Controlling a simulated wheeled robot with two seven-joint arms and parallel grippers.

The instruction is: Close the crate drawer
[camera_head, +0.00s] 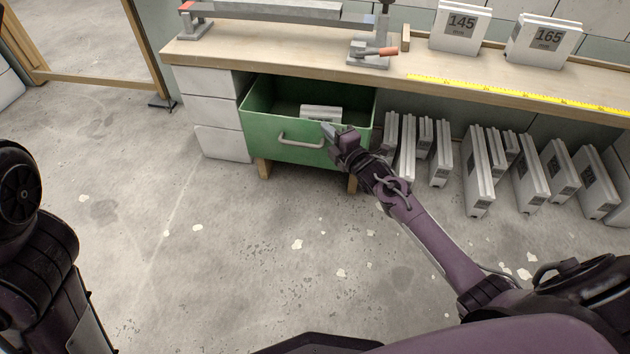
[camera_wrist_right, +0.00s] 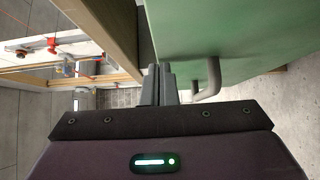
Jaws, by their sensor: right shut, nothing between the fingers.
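The green crate drawer (camera_head: 262,150) is pulled out from under the workbench, and its open top shows a white block (camera_head: 321,114) inside. A pale bar handle (camera_head: 300,141) is on its front face. My right gripper (camera_head: 328,131) is shut and empty, at the drawer's front just right of the handle. In the right wrist view the shut fingers (camera_wrist_right: 161,84) are beside the handle (camera_wrist_right: 210,80) and the green front (camera_wrist_right: 230,28); I cannot tell whether they touch. My left gripper is out of view; only part of my left arm shows at the left edge.
The workbench (camera_head: 440,77) runs above the drawer, with a vise-like fixture (camera_head: 368,50), a yellow ruler (camera_head: 520,93) and numbered blocks (camera_head: 459,27) on it. White drawers (camera_head: 220,112) stand left of the crate. Several grey-white blocks (camera_head: 478,175) stand on the floor at right. The front floor is clear.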

